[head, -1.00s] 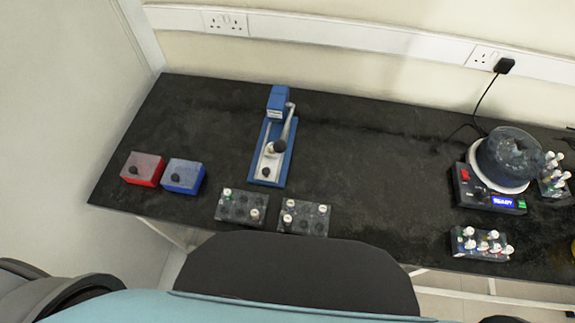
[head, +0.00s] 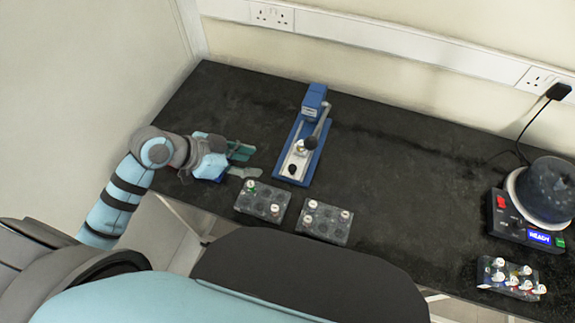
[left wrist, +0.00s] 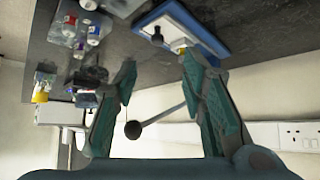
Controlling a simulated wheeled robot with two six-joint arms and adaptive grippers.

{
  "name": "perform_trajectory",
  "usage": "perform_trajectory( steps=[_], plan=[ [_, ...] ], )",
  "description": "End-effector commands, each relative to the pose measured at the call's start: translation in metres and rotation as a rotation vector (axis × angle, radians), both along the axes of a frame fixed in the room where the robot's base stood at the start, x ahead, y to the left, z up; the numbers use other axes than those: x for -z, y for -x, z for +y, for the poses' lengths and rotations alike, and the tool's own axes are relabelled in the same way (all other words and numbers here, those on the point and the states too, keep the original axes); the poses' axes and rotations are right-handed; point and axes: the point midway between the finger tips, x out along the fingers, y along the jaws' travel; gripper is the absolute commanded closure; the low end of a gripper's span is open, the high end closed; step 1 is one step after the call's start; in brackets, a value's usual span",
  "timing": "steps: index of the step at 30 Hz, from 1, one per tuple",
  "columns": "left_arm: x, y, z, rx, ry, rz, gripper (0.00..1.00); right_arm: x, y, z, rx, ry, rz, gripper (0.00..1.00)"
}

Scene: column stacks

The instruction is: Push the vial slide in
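The blue press (head: 316,103) stands on the bench at centre left, its lever ending in a dark ball knob (head: 311,143). A silver slide (head: 299,160) with a small black knob (head: 292,169) lies at the near end of its blue base. The press also shows in the left wrist view (left wrist: 204,32), with the black knob (left wrist: 157,37) at its end. My left gripper (head: 245,162) is open and empty, left of the press and apart from it. In the left wrist view its fingers (left wrist: 158,80) are spread, with the lever behind them. I cannot tell whether a vial sits in the slide. My right gripper is not in view.
Two vial racks (head: 262,203) (head: 325,222) stand near the bench's front edge, close to the press. A device reading READY (head: 527,235) and another rack (head: 508,279) are at the right. The middle of the bench is clear. My arm mostly hides the boxes at left.

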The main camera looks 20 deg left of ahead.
Motion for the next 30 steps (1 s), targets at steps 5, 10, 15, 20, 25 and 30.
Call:
perform_trajectory(
  steps=[5, 10, 15, 20, 25, 30],
  plan=[
    [0.010, -0.014, -0.016, 0.025, 0.020, -0.017, 0.62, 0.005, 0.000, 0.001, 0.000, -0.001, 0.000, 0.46],
    [0.046, -0.036, -0.042, 0.022, 0.022, -0.014, 0.62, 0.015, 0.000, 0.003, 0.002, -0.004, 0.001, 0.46],
    [0.078, -0.056, -0.065, 0.024, 0.016, -0.011, 0.62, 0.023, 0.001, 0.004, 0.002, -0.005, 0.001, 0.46],
    [0.093, -0.067, -0.076, 0.023, 0.015, -0.011, 0.62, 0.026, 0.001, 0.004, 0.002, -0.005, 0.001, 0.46],
    [0.095, -0.069, -0.079, 0.023, 0.011, -0.013, 0.62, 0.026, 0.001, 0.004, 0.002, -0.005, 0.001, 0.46],
    [0.095, -0.069, -0.078, 0.023, 0.012, -0.012, 0.67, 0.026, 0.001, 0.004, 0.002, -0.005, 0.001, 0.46]
  ],
)
